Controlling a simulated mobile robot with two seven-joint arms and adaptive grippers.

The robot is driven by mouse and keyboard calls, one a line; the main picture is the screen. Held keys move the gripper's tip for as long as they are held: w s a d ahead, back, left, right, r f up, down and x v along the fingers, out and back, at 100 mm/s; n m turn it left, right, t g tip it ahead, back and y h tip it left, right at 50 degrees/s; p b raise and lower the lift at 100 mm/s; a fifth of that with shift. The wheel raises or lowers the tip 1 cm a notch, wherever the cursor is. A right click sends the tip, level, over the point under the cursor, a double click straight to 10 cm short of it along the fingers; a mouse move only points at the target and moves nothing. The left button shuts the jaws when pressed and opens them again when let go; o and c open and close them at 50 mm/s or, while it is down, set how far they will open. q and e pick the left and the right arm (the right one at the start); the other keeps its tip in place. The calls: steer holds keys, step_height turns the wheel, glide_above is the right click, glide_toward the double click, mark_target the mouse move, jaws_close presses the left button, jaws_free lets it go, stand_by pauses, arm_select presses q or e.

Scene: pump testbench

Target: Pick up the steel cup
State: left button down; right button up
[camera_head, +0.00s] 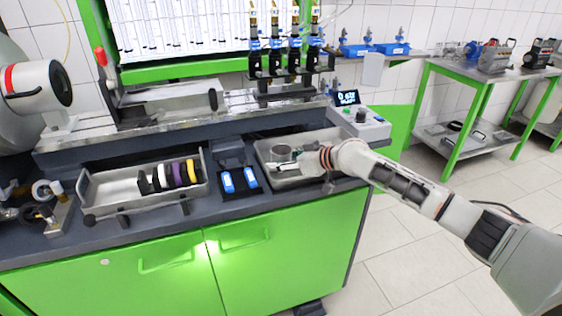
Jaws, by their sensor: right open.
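The steel cup (281,153) is a small round grey vessel. It stands in the metal tray (263,163) on the right part of the dark bench top. My right gripper (300,166) reaches into this tray from the right. It is open, with its fingers just right of the cup. Whether a finger touches the cup is too small to tell. The gripper hides part of the tray. A link of my left arm shows at the upper left, but my left gripper is not in view.
Another metal tray (110,190) holds several coloured rings on the left. Two blue-and-black devices (238,181) lie between the trays. A control box with a display (347,97) stands behind the right tray. Metal fittings (50,205) sit at the far left. Floor is free on the right.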

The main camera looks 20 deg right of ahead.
steer(key=shift+r, duration=0.1)
steer(key=c, duration=0.9)
